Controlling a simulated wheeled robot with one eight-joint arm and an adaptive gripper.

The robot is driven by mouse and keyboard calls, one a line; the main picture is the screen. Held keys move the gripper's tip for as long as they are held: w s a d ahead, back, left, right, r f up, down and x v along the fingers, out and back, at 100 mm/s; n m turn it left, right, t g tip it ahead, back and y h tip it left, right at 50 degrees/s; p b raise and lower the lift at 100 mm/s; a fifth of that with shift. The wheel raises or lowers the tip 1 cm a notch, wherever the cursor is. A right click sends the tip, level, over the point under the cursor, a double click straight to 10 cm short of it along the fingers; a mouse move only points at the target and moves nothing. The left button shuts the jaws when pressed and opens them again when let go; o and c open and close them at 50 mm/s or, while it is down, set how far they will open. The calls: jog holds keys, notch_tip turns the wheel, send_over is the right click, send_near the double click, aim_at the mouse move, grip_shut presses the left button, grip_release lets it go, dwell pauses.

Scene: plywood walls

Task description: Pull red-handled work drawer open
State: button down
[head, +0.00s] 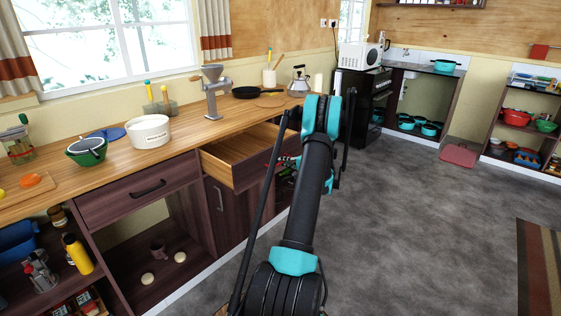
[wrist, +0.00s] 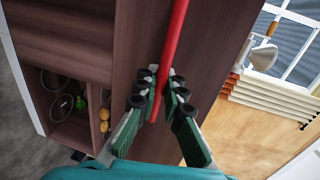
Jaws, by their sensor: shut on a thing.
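The work drawer (head: 243,150) stands pulled out of the counter in the head view, its pale wooden inside showing and empty as far as I see. Its dark brown front also shows in the wrist view (wrist: 137,40). The red handle (wrist: 172,45) runs as a long bar across that front in the wrist view. My gripper (wrist: 158,88) is shut on the handle, one finger on each side of the bar. In the head view my arm hides much of the drawer's right end and most of the handle.
The wooden counter (head: 190,130) holds a white tub (head: 149,131), a grey grinder (head: 212,95) and a black pan (head: 258,92). A closed drawer with a black handle (head: 148,189) is left of the open one. Grey floor (head: 420,210) is clear to the right.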

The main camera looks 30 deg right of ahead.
jog(key=c, duration=1.6)
grip_release()
jog(key=shift+s+d, duration=0.1)
jog(key=v, duration=1.1)
jog(key=shift+s+d, duration=0.1)
jog(key=shift+s, duration=0.3)
